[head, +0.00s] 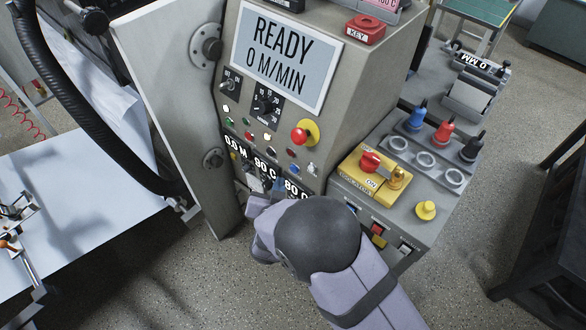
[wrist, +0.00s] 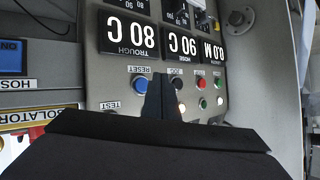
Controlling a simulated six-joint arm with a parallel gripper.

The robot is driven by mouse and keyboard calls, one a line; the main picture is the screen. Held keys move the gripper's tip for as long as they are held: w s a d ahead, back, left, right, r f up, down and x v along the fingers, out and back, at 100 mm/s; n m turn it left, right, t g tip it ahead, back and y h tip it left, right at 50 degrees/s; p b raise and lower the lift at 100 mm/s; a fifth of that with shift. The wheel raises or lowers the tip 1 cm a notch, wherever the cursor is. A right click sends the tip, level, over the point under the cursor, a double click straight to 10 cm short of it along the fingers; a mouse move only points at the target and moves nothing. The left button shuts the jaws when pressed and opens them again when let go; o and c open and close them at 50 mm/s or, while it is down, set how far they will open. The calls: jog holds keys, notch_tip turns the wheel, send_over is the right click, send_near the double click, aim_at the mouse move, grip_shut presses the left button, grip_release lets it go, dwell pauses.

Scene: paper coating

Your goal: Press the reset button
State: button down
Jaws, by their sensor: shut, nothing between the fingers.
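The reset button is a round blue button (wrist: 140,84) under an upside-down RESET label (wrist: 143,70) on the grey control panel in the wrist view. My gripper (wrist: 161,84) is shut and empty. Its dark fingertips overlap the right edge of the blue button in the picture; I cannot tell whether they touch it.
The head view shows a red emergency knob (head: 300,136), a yellow isolator (head: 374,174) and an open cabinet door (head: 165,100) to the left.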

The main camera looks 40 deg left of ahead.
jog(key=shift+s, duration=1.4)
